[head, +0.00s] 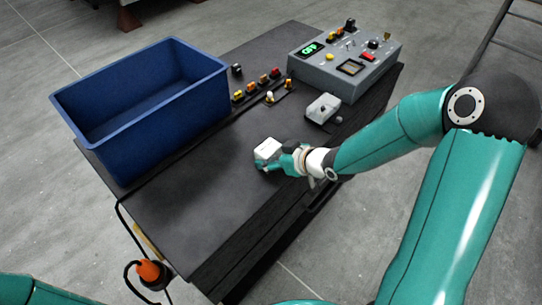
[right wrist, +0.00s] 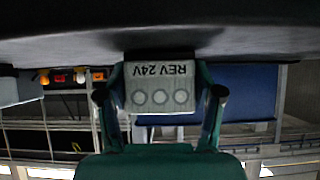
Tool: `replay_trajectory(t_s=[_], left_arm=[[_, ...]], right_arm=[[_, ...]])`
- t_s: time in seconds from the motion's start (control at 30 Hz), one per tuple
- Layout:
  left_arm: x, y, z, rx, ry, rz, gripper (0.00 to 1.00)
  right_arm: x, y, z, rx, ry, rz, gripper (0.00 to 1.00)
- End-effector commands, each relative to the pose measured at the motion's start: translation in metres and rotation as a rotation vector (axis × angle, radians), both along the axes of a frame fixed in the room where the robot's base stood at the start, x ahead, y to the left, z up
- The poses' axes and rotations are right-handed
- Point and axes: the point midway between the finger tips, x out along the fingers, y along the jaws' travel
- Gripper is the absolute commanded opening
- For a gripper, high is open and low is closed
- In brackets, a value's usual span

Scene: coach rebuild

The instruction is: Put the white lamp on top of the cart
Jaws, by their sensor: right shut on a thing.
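The white lamp (head: 267,150) is a small pale box, with "REV 24V" lettering and three round marks upside down in the right wrist view (right wrist: 162,97). My right gripper (head: 272,161) is shut on it, with a finger on each side (right wrist: 162,98). The lamp is at or just over the dark top of the cart (head: 200,200), near its middle. I cannot tell whether it touches the top. My left gripper is out of view.
A blue bin (head: 150,150) stands at the cart's left end. A grey control box (head: 345,62) stands at the far end. A second pale box (head: 323,108) and several coloured lamps (head: 262,82) lie between. An orange plug (head: 150,271) hangs at the near edge.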

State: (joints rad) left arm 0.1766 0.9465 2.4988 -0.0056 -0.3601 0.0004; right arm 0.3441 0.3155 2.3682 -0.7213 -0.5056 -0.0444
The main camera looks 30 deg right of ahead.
Motion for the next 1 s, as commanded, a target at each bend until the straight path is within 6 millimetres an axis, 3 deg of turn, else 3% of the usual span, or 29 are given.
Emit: replay_trajectory(t_s=[0.1, 0.13, 0.27, 0.7, 1.0], left_arm=[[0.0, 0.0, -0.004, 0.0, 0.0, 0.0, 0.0], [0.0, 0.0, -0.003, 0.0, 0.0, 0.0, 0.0], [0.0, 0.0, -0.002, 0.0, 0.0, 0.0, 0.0], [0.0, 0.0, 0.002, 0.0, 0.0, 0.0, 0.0], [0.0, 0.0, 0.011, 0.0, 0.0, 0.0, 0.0]], right_arm=[[0.0, 0.0, -0.004, 0.0, -0.001, 0.0, 0.27], [0.0, 0.0, -0.002, 0.0, 0.0, 0.0, 0.71], [0.0, 0.0, -0.002, 0.0, 0.0, 0.0, 0.91], [-0.001, 0.0, 0.003, 0.0, 0.0, 0.0, 0.91], [-0.039, -0.015, 0.033, -0.002, -0.002, -0.004, 0.91]])
